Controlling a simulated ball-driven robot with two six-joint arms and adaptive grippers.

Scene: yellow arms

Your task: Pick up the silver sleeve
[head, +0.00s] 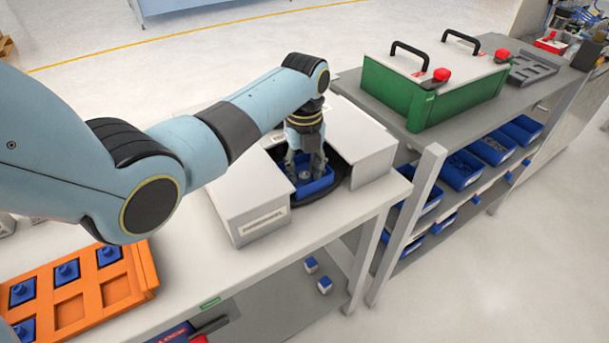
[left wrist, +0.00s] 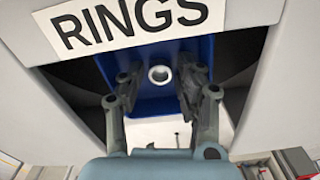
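The silver sleeve (left wrist: 158,75) is a small, bright ring-shaped part with a dark hole. It sits in a blue bin (left wrist: 152,48), which is also visible in the head view (head: 318,186). In the head view, my left gripper (head: 306,172) points down into this bin. In the left wrist view, its two dark fingers (left wrist: 161,78) are spread, with the sleeve showing between their tips. A gap is visible on both sides of the sleeve. I cannot tell the exact height of the tips above it. My right gripper is in neither view.
White housings (head: 250,195) flank the bin closely, and a "RINGS" label (left wrist: 125,20) is above it. An orange tray (head: 100,300) with blue pieces lies at lower left. A green box (head: 430,95) stands on the neighbouring bench, with blue bins (head: 462,168) below.

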